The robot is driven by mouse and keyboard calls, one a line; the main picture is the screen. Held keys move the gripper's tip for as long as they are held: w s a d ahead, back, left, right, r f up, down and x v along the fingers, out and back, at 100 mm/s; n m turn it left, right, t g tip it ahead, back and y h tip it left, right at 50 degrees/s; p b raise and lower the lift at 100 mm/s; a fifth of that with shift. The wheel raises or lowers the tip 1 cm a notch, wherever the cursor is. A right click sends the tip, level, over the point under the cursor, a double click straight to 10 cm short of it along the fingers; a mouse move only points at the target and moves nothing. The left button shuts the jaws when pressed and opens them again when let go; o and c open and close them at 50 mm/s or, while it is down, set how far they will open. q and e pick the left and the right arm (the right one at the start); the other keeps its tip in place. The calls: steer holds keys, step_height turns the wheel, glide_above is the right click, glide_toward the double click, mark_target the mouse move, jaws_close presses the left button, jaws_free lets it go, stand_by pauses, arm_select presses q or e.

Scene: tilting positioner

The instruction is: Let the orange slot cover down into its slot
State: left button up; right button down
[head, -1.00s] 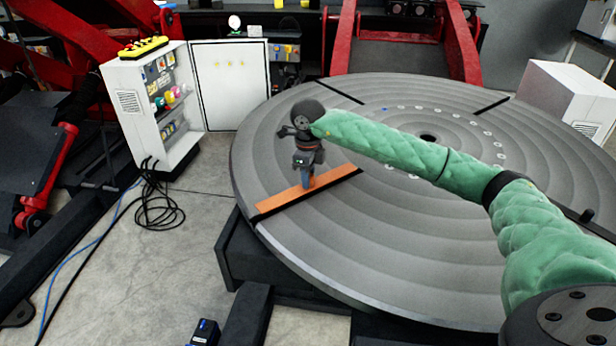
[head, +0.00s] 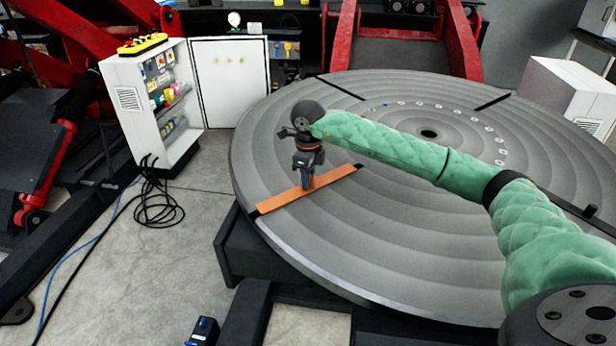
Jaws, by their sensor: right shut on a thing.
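The orange slot cover (head: 280,200) is a long flat strip on the big round grey table (head: 390,260), near its left rim. It lies along the line of the dark slot (head: 254,214), which shows only as short black bits at the strip's ends. Whether the strip is fully seated or slightly above the slot, I cannot tell. My right gripper (head: 307,186) points down and is shut on the strip near its middle. Its fingertips partly hide the strip there. My left gripper is not in view.
A white control cabinet (head: 130,105) with an open door stands at the left, cables on the floor beside it. Other dark slots (head: 340,88) cut the table's rim. A white box (head: 568,95) stands at the right. Red frames rise behind the table.

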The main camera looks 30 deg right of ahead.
steer(key=shift+f, duration=0.3)
steer(key=c, duration=0.6)
jaws_free()
steer(key=shift+c, duration=0.2)
steer(key=shift+r+p, duration=0.75)
steer(key=shift+r, duration=2.75)
